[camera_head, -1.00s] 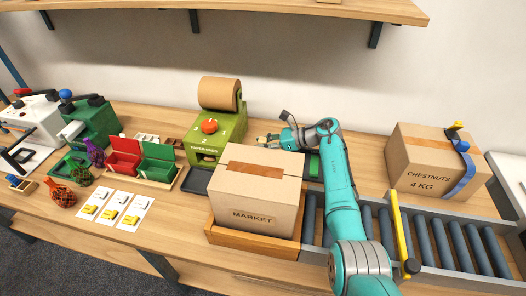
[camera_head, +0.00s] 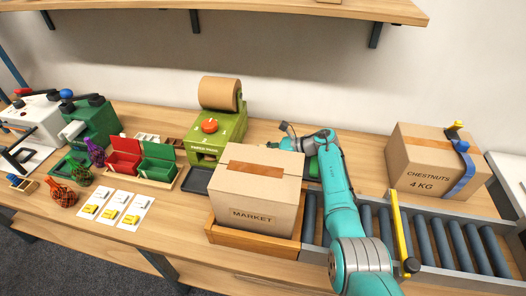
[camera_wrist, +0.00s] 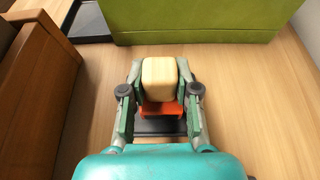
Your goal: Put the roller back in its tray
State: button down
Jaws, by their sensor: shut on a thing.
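My gripper (camera_wrist: 160,105) is shut on the roller (camera_wrist: 161,76), seen in the wrist view as a cream, block-like end with an orange part below it. A dark flat piece shows under the orange part; I cannot tell what it belongs to. In the head view my gripper is low behind the MARKET box, and the roller is hidden there. A black shallow tray (camera_head: 196,180) lies on the table between the green paper machine and the MARKET box. Part of it shows at the upper left of the wrist view (camera_wrist: 90,21). I cannot tell whether it is the roller's tray.
The MARKET box (camera_head: 256,190) stands in a wooden tray close in front of my gripper. The green paper machine (camera_head: 222,130) is behind the black tray. A roller conveyor (camera_head: 435,240) and the CHESTNUTS box (camera_head: 435,165) are at right. Bare table shows around my gripper.

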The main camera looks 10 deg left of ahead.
jog(key=c, duration=0.9)
grip_release()
jog(key=shift+s+d+f, duration=0.1)
jog(key=shift+f, duration=0.55)
jog(key=shift+o, duration=0.2)
jog(key=shift+r, duration=0.6)
jog(key=v, duration=1.2)
jog(key=shift+r, duration=0.3)
